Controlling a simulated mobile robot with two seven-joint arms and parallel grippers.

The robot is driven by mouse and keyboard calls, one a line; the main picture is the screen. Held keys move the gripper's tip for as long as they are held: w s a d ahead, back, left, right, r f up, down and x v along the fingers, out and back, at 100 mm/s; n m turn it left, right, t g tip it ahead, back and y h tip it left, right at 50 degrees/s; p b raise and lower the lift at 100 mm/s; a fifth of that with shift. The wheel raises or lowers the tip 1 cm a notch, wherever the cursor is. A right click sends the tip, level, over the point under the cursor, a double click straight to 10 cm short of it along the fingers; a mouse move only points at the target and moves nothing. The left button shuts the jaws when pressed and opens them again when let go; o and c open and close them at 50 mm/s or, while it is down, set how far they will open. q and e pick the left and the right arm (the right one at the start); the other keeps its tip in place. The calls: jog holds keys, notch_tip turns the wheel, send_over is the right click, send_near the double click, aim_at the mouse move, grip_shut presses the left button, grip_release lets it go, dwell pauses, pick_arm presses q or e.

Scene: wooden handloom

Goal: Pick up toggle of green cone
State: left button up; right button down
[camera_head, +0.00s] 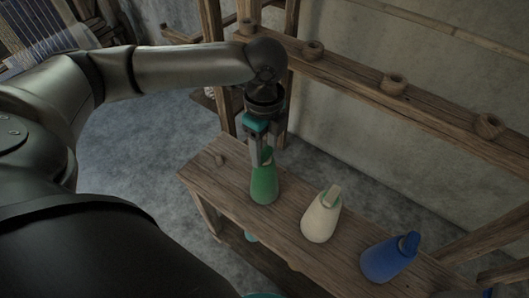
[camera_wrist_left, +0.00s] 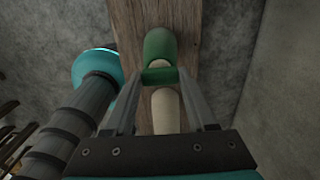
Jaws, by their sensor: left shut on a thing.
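The green cone (camera_head: 264,186) stands on the wooden bench (camera_head: 212,170), left of the cream cone (camera_head: 321,216) and the blue cone (camera_head: 389,259). My left gripper (camera_head: 263,157) points down at the top of the green cone. It is shut on the green toggle (camera_wrist_left: 160,76), which lies between its fingertips in the left wrist view. The green cone's body (camera_wrist_left: 160,45) shows just beyond the fingertips there. I cannot tell whether the cone's base touches the bench. My right gripper is not in view.
A wooden rail (camera_head: 355,85) with several small round wooden cups runs behind the bench along the wall. A wooden post (camera_head: 291,55) rises close behind my left gripper.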

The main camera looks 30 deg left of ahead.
aim_at(265, 152)
pick_arm(q)
jog(key=c, duration=0.4)
jog(key=shift+r, duration=0.1)
